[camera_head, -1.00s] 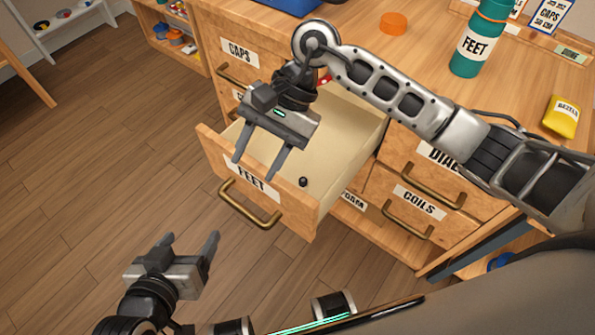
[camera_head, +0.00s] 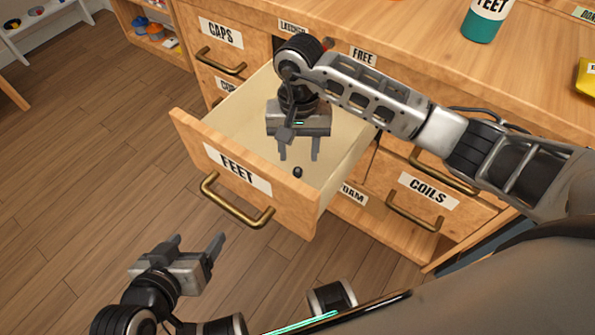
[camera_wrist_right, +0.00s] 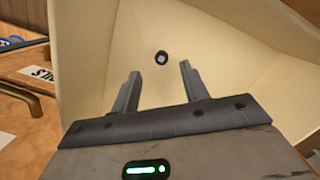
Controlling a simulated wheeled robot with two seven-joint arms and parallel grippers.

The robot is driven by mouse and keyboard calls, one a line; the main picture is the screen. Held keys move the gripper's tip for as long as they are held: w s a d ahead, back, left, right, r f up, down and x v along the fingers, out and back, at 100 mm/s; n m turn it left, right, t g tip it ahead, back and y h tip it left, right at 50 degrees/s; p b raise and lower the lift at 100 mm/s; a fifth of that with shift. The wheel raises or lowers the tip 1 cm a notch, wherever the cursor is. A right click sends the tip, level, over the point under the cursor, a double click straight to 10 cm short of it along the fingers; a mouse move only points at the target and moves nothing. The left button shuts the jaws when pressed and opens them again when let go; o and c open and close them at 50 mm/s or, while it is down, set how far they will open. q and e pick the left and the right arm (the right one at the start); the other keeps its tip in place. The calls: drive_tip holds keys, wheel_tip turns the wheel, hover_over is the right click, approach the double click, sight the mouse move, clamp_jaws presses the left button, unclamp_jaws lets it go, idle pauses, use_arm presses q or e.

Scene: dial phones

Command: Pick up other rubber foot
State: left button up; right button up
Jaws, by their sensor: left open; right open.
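A small black rubber foot (camera_head: 297,172) lies on the floor of the open FEET drawer (camera_head: 245,188), near its front right. In the right wrist view the foot (camera_wrist_right: 161,58) is a dark ring with a pale centre, just beyond the fingertips and about midway between them. My right gripper (camera_head: 299,158) is open and empty, reaching down into the drawer, just behind the foot and apart from it. It also shows in the right wrist view (camera_wrist_right: 160,80). My left gripper (camera_head: 199,242) is open and empty, in front of the drawer over the wooden floor.
The drawer walls (camera_head: 345,165) stand close around my right gripper. A teal FEET bottle (camera_head: 483,22) and a yellow item (camera_head: 587,78) stand on the worktop. Shut drawers flank the open one, including CAPS (camera_head: 221,36) and COILS (camera_head: 427,190).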

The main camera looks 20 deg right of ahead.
sight(298, 169)
wheel_tip(298, 169, down, 5)
drive_tip(key=shift+s+a+f+b, duration=0.1)
drive_tip(key=shift+a+f+b, duration=0.05)
drive_tip(key=shift+b, duration=0.35)
clamp_jaws()
